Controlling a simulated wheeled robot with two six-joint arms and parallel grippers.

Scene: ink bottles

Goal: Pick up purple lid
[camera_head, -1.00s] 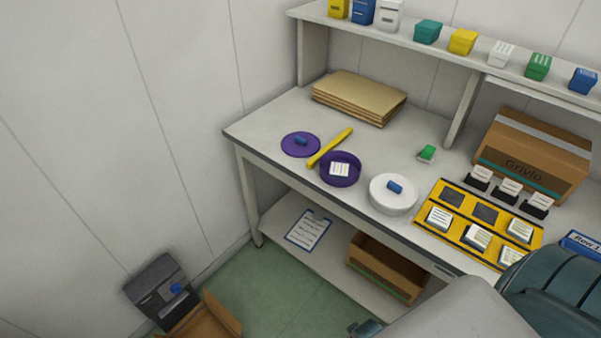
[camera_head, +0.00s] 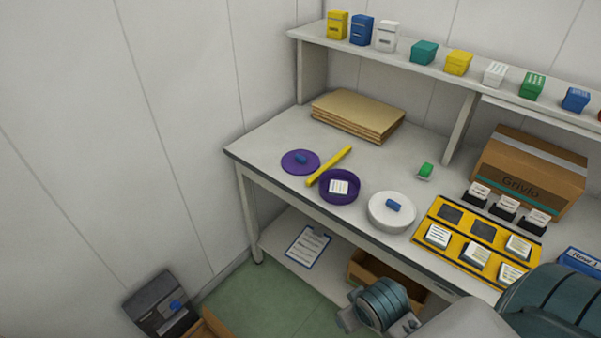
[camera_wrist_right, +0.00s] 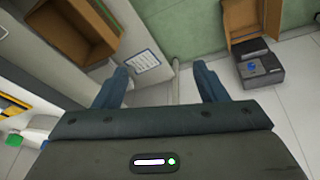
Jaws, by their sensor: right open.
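My right arm comes in at the bottom right, below the table's front edge and well away from the lid. My right gripper (camera_wrist_right: 163,86) is open and empty in the right wrist view, over the floor area. The lid does not show in that view. My left gripper is not in view.
A yellow stick (camera_head: 330,166) lies between lid and purple container. A white round container (camera_head: 391,216) with a blue knob and a yellow rack (camera_head: 433,250) stand further right. Brown folders (camera_head: 357,115) lie behind. A black case (camera_head: 160,305) stands on the floor.

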